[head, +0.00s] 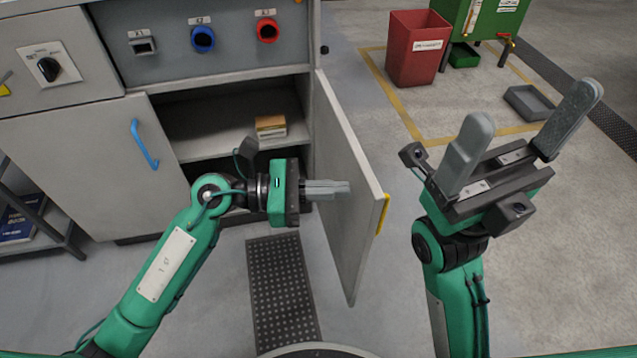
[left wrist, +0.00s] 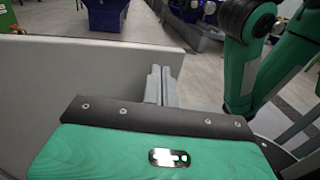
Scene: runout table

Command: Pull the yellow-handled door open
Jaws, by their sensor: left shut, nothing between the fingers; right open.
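The door (head: 345,180) with the yellow handle (head: 382,214) stands swung out from the cabinet, hinged at its right side. The handle is on the door's outer face, near its free edge. My left gripper (head: 348,190) is shut and empty, its fingers at the door's inner face; I cannot tell whether they touch it. In the left wrist view the fingers (left wrist: 160,82) are shut beside the pale door panel (left wrist: 95,85). My right gripper (head: 532,115) is open and empty, to the right of the door.
The cabinet shelf holds a small yellowish box (head: 270,126). A closed door with a blue handle (head: 145,144) is at the left. A red bin (head: 417,50), a green container (head: 490,18) and a grey tray (head: 528,103) stand behind. A perforated mat (head: 282,290) lies on the floor.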

